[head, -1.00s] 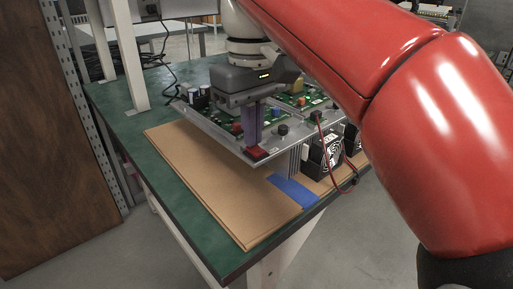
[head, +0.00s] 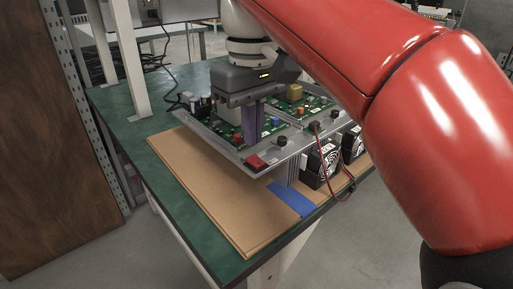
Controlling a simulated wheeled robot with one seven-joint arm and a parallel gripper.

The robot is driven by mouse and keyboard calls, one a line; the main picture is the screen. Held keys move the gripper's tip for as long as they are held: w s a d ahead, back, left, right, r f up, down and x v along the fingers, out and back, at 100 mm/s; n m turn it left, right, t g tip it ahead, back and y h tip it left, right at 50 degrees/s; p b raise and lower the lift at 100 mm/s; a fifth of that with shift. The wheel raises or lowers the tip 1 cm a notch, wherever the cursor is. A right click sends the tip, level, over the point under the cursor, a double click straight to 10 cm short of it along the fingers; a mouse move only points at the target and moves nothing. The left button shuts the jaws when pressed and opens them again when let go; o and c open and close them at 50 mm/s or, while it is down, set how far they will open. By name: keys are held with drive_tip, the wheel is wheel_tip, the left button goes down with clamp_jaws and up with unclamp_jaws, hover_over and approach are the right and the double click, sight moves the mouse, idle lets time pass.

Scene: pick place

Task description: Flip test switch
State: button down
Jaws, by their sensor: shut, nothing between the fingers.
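The test switch looks like the red rocker (head: 256,162) at the front left corner of the grey metal test panel (head: 232,155). My gripper (head: 252,142) points down above the panel, just behind the red switch in the picture. Its two purple fingers are shut with nothing between them. They look apart from the switch; whether the tips touch the panel or a board I cannot tell. Green circuit boards (head: 318,103) with small coloured parts lie on the panel. Part of the boards is hidden behind my gripper.
The panel stands over a brown board (head: 207,190) on a green table (head: 133,128). Black fans (head: 322,165), a red cable (head: 325,178) and blue tape (head: 292,196) are at the panel's front side. A table post (head: 124,60) rises at the left.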

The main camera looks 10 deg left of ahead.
sight(258, 158)
drive_tip(key=shift+r+p, duration=0.6)
drive_tip(key=shift+r, duration=1.3)
drive_tip(key=shift+w+d+f, duration=0.1)
drive_tip(key=shift+d, duration=0.3)
drive_tip(key=s+d+f+m+t, duration=0.2)
drive_tip(key=s+d+f+m, duration=0.2)
drive_tip(key=d+f, duration=0.7)
drive_tip(key=s+d+f+m+t, duration=0.3)
drive_tip(key=s+d+f+m, duration=0.2)
drive_tip(key=d+f, duration=0.5)
drive_tip(key=shift+d+f+m+t, duration=0.35)
drive_tip(key=shift+f+m, duration=0.15)
drive_tip(key=shift+f, duration=0.25)
drive_tip(key=shift+r, duration=0.1)
